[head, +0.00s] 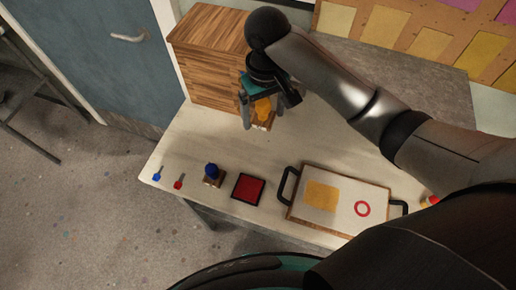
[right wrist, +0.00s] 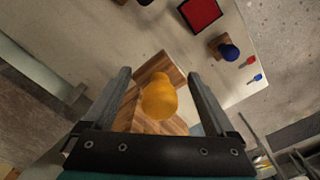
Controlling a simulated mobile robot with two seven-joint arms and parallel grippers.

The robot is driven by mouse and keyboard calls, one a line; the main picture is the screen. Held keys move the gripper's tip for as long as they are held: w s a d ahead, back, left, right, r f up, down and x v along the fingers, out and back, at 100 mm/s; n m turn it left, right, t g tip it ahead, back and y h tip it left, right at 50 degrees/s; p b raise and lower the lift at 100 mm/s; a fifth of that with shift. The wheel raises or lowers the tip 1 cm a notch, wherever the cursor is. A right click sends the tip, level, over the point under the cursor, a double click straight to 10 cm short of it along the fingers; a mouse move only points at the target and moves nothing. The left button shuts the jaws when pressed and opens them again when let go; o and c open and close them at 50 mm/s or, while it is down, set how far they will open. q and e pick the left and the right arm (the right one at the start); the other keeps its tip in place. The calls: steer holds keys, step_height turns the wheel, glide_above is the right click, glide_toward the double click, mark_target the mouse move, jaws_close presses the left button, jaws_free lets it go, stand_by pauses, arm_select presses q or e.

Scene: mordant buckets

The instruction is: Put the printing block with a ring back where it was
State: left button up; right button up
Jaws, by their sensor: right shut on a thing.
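My right gripper (head: 258,122) is shut on a wooden printing block with a yellow-orange knob (head: 263,108), held in front of the wooden cabinet. In the right wrist view the knob (right wrist: 160,98) shows between the two fingers; the block's printing face is hidden. A second wooden block with a blue knob (head: 212,171) stands on the table left of a red ink pad (head: 248,188); its underside is hidden too. A printed red ring (head: 362,209) and a yellow square (head: 321,195) show on the sheet in the tray (head: 290,214). My left gripper is not in view.
A wood-grain cabinet (head: 208,55) stands at the table's back left. Small blue (head: 156,177) and red (head: 178,184) items lie near the left edge. A board with coloured sheets (head: 430,43) is behind. The table (head: 200,136) is bare between the cabinet and the blue-knobbed block.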

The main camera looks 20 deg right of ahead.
mark_target(264, 118)
step_height(264, 118, down, 12)
steer(key=shift+b, duration=0.7)
steer(key=shift+f+b, duration=0.4)
steer(key=shift+f, duration=1.9)
steer(key=o, duration=0.7)
steer(key=shift+f, duration=0.15)
step_height(264, 118, up, 12)
steer(key=shift+r+p, duration=0.2)
steer(key=shift+p, duration=0.8)
